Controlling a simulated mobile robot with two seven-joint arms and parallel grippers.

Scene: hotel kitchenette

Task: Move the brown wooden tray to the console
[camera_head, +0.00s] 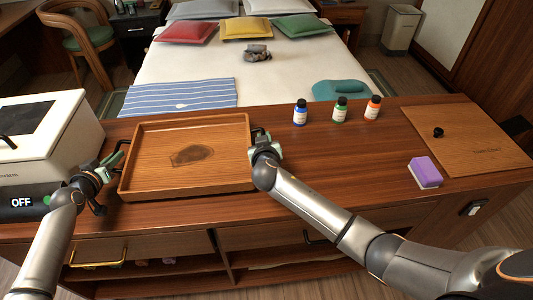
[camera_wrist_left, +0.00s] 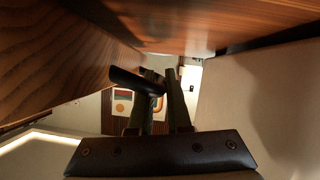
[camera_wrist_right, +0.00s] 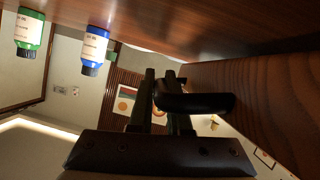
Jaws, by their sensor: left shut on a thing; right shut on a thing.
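The brown wooden tray (camera_head: 160,150) sits on the wooden console top (camera_head: 330,160) in the head view, with a dark patch on its floor. It has a dark handle at each end. My left gripper (camera_head: 115,163) is shut on the tray's left handle; the left wrist view shows this dark handle (camera_wrist_left: 135,80) between the fingers. My right gripper (camera_head: 262,142) is shut on the right handle, which shows in the right wrist view (camera_wrist_right: 200,101). The tray looks level. I cannot tell whether its underside touches the surface.
A white appliance (camera_head: 50,150) marked OFF stands close left of the tray. Blue (camera_head: 300,113), green (camera_head: 340,110) and orange-red (camera_head: 373,108) bottles stand to the right. A purple sponge (camera_head: 424,172) and wooden board (camera_head: 455,135) lie further right. The surface between tray and sponge is clear.

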